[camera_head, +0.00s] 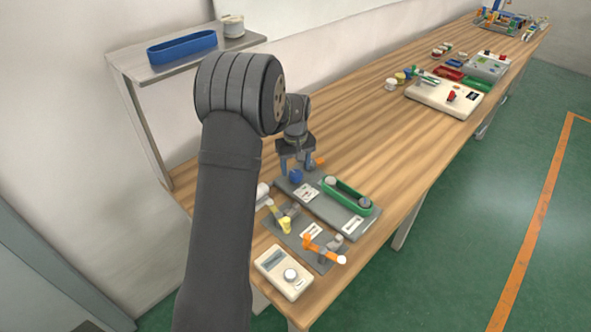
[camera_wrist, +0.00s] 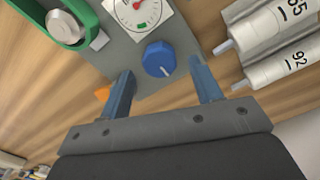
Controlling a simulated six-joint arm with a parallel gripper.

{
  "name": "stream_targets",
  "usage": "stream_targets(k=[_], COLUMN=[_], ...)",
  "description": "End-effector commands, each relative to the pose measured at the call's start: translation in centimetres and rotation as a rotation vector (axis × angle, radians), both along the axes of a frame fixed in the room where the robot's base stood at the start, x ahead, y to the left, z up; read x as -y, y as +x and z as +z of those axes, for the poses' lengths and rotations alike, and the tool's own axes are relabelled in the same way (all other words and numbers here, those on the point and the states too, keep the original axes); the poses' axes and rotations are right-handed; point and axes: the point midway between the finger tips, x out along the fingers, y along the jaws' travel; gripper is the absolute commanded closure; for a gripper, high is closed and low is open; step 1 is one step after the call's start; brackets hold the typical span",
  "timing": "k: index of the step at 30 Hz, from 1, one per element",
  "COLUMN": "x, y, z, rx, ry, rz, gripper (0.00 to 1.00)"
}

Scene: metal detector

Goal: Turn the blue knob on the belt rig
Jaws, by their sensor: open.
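The blue knob (camera_wrist: 159,59) is on the grey plate of the belt rig (camera_wrist: 115,55), beside a dial gauge. It also shows in the head view (camera_head: 296,176), just under my gripper (camera_head: 296,157). In the wrist view my gripper (camera_wrist: 163,90) is open. Its two blue fingers are spread, one to each side of the knob and apart from it in the picture. The knob lies between and a little beyond the fingertips. The gripper holds nothing.
White labelled cylinders (camera_wrist: 275,55) lie close beside the right finger in the wrist view. An orange part (camera_wrist: 102,93) shows by the left finger. A plate with yellow and orange parts (camera_head: 306,238) and a cream box with a knob (camera_head: 283,272) stand nearer the front.

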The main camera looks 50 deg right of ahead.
Motion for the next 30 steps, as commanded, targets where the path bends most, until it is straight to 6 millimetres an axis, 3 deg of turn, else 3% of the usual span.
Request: stream_targets(k=[6, 14, 15, 22, 30], x=[0.0, 0.0, 0.0, 0.0, 0.0], y=[0.0, 0.0, 0.0, 0.0, 0.0], z=[-1.7, -1.9, -1.9, -1.9, -1.8], rx=[-0.001, 0.000, 0.000, 0.000, 0.000], ry=[0.000, 0.000, 0.000, 0.000, 0.000], rz=[0.000, 0.000, 0.000, 0.000, -0.024], gripper=[0.41, 0.41, 0.43, 0.86, 0.86])
